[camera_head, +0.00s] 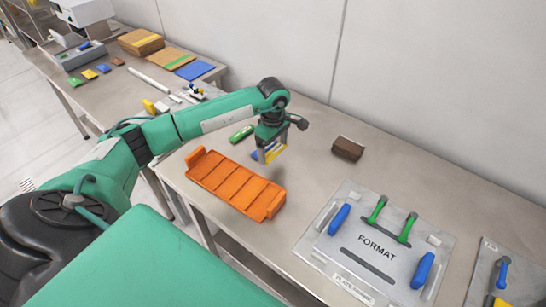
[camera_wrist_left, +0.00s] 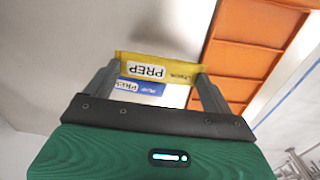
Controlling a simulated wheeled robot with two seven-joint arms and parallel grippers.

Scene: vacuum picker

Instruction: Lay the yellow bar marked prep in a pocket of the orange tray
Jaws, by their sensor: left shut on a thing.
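The yellow bar marked PREP (camera_wrist_left: 150,70) is held crosswise between the fingertips of my left gripper (camera_wrist_left: 158,78), which is shut on it. In the head view the left gripper (camera_head: 268,150) hangs just behind the orange tray, with the yellow bar (camera_head: 277,151) at its tips. The orange tray (camera_head: 236,187) lies on the table, its pockets looking empty; part of it shows at the right in the left wrist view (camera_wrist_left: 250,52). My right gripper is not in view.
A blue and white labelled bar (camera_wrist_left: 140,88) shows close by the yellow one. A green bar (camera_head: 241,133) lies behind the tray and a brown block (camera_head: 348,150) to the right. A FORMAT plate (camera_head: 345,245) with blue and green handles covers the table front right.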

